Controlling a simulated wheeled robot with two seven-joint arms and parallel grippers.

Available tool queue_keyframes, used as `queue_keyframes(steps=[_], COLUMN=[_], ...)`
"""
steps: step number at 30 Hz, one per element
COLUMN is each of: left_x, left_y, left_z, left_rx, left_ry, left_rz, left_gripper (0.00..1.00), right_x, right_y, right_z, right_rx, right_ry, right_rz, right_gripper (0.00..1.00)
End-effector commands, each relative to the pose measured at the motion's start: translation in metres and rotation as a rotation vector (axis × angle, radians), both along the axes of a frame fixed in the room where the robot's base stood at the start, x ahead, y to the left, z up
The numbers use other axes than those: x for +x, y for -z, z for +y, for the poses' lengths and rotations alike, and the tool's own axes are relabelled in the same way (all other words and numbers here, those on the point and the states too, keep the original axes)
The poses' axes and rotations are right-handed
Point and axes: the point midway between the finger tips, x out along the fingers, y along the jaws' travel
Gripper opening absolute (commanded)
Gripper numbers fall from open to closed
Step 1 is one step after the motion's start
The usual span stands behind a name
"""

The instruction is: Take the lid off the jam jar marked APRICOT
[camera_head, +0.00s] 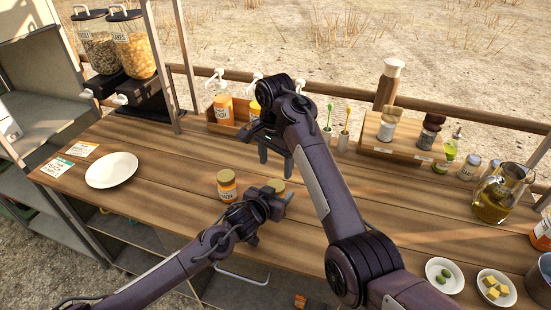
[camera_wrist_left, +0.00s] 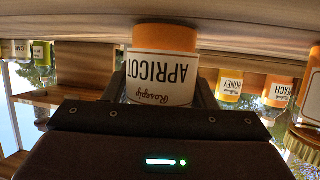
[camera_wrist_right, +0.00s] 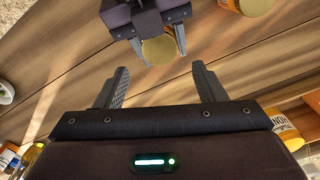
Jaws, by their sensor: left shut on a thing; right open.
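The apricot jar (camera_wrist_left: 165,72) is in my left gripper (camera_head: 277,203). Its label reads APRICOT, upside down in the left wrist view. Its gold lid (camera_head: 277,186) is on top and also shows in the right wrist view (camera_wrist_right: 160,50), between the left fingers. The lid's lower edge is hidden in the left wrist view. My right gripper (camera_head: 276,163) is open and empty. It is above and beyond the jar in the head view, with its fingers (camera_wrist_right: 158,85) spread short of the lid and not touching it.
A second gold-lidded jar (camera_head: 227,186) stands just left of the held one. Pump bottles (camera_head: 223,106) in a wooden crate and a stand of toothbrush-like sticks (camera_head: 343,135) are behind. A white plate (camera_head: 111,170) is at left. The counter between plate and jars is clear.

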Motion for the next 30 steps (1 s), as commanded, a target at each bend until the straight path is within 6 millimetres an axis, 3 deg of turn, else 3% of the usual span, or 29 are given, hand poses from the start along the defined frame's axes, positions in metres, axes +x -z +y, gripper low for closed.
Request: queue_keyframes(steps=[12, 24, 30], left_x=[0.000, 0.000, 0.000], left_y=[-0.002, -0.002, -0.002], left_z=[0.000, 0.000, 0.000], left_rx=[-0.002, -0.002, -0.001], left_ry=[0.000, 0.000, 0.000], left_rz=[-0.002, -0.002, -0.003], left_gripper=[0.00, 0.00, 0.00], right_x=[0.000, 0.000, 0.000], right_y=[0.061, 0.069, 0.069], right_z=[-0.001, 0.000, 0.000], right_rx=[-0.002, 0.000, 0.000], right_ry=[-0.003, -0.004, -0.004], right_rz=[0.003, 0.001, 0.001], right_gripper=[0.64, 0.64, 0.39])
